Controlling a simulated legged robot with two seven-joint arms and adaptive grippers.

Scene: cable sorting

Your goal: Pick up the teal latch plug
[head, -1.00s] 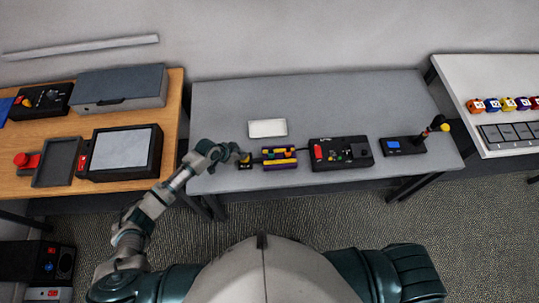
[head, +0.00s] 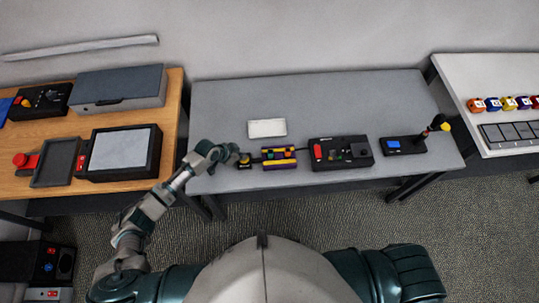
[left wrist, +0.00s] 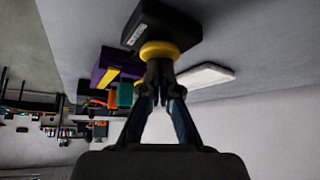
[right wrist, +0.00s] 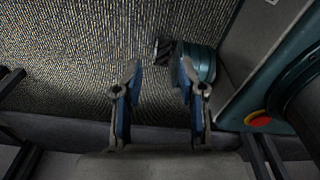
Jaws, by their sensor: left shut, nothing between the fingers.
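A purple and yellow block (head: 279,163) stands near the front edge of the grey table, with small coloured pieces on it. In the left wrist view, a teal-green piece (left wrist: 125,94) shows on the purple and yellow block (left wrist: 108,72), beside an orange piece. It is too small to tell for sure whether this is the latch plug. My left gripper (head: 236,150) is left of this block, close to a small black box with a yellow ring (head: 245,161). Its fingers (left wrist: 158,85) are shut and empty, overlapping the ring in view. My right gripper (right wrist: 155,75) is open and empty above the floor.
A white plate (head: 267,128) lies behind the block. A black control box (head: 340,154) and a joystick panel (head: 403,146) stand to the right. The back of the grey table (head: 330,98) is clear. A wooden table (head: 105,192) with boxes adjoins on the left.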

